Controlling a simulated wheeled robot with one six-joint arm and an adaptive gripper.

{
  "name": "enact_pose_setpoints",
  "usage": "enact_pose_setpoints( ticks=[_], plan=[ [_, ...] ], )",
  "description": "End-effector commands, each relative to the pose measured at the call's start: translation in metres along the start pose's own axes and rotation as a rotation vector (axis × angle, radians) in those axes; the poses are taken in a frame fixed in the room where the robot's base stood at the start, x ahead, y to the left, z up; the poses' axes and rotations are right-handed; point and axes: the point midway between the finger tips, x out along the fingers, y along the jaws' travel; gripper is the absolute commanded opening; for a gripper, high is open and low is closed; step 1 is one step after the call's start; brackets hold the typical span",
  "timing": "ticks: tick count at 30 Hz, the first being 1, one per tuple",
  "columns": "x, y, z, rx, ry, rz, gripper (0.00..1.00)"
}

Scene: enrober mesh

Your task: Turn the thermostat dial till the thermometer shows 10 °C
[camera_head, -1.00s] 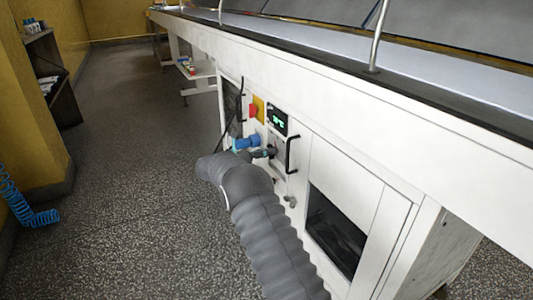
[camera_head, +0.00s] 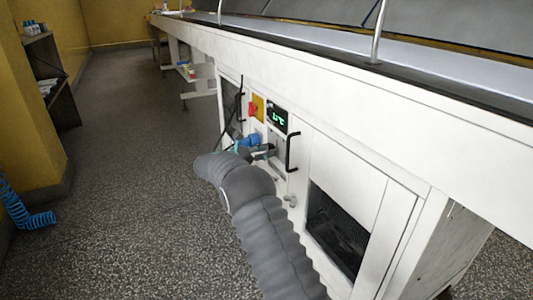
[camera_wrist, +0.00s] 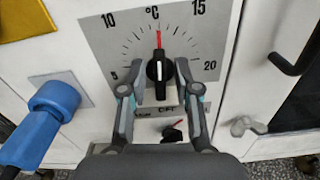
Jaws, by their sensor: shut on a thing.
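The thermostat dial (camera_wrist: 159,72) is a black knob with a white pointer line, set on a grey plate (camera_wrist: 104,42) with a scale marked 5, 10, 15 and 20 °C. Its pointer stands nearly straight up, and a red line above it lies between 10 and 15. My gripper (camera_wrist: 160,78) has one finger on each side of the dial and is shut on it. The thermometer display (camera_head: 277,119) shows green digits in the head view, too small to read surely. My arm hides most of the dial there.
A blue connector (camera_wrist: 52,100) sticks out left of the dial plate. A smaller black knob (camera_wrist: 172,133) is below the dial. A black handle (camera_head: 291,152) stands out right of the panel.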

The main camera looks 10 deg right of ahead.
Motion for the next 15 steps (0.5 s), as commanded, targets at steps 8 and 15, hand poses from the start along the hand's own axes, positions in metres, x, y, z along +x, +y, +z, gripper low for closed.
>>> enact_pose_setpoints(
  ticks=[8, 15],
  plan=[
    [-0.0001, 0.0001, -0.0002, 0.013, 0.001, 0.001, 0.00],
    [-0.0001, 0.0001, -0.0002, 0.013, 0.001, 0.001, 0.38]
  ],
)
